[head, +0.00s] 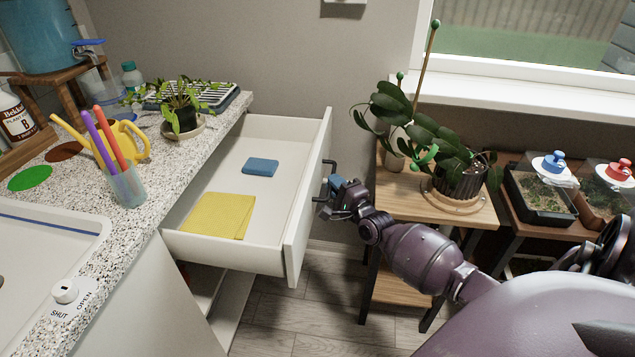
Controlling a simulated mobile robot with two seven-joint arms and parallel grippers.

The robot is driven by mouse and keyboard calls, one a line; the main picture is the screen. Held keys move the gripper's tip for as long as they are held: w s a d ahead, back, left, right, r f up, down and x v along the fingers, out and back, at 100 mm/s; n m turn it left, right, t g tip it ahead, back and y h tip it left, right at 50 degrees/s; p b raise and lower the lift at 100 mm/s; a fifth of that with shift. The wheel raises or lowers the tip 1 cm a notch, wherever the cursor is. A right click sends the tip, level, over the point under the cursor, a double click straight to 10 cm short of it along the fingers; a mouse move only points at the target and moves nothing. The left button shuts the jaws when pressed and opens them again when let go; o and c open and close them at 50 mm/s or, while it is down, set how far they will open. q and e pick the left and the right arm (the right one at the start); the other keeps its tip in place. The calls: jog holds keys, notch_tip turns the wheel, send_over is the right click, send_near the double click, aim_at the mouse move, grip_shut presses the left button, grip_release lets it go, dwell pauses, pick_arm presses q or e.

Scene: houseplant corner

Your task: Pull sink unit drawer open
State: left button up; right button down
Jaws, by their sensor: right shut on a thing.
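The sink unit drawer (294,228) stands pulled out from under the speckled counter, its white front facing right. Inside lie a yellow cloth (217,216) and a blue sponge or folded cloth (260,167). My right gripper (326,193) is at the outer face of the drawer front, shut on the dark drawer handle (329,166). The gripper body partly hides the handle. My right arm reaches in from the lower right. My left gripper is not in the head view.
The speckled counter (95,245) holds a potted plant (180,112), a pen cup (126,186) and a sink (40,240). A wooden plant stand (470,216) with an orchid stands close right of my right gripper. Terrariums (541,197) stand farther right. Floor shows between drawer and stand.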

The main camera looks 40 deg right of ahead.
jog(key=shift+s+d, duration=0.9)
jog(key=shift+s, duration=0.2)
jog(key=c, duration=1.2)
grip_release()
jog(key=shift+o, duration=0.2)
jog(key=s+a+f+p, duration=0.1)
jog(key=s, duration=0.9)
jog(key=shift+s+f, duration=0.2)
jog(key=shift+s, duration=0.1)
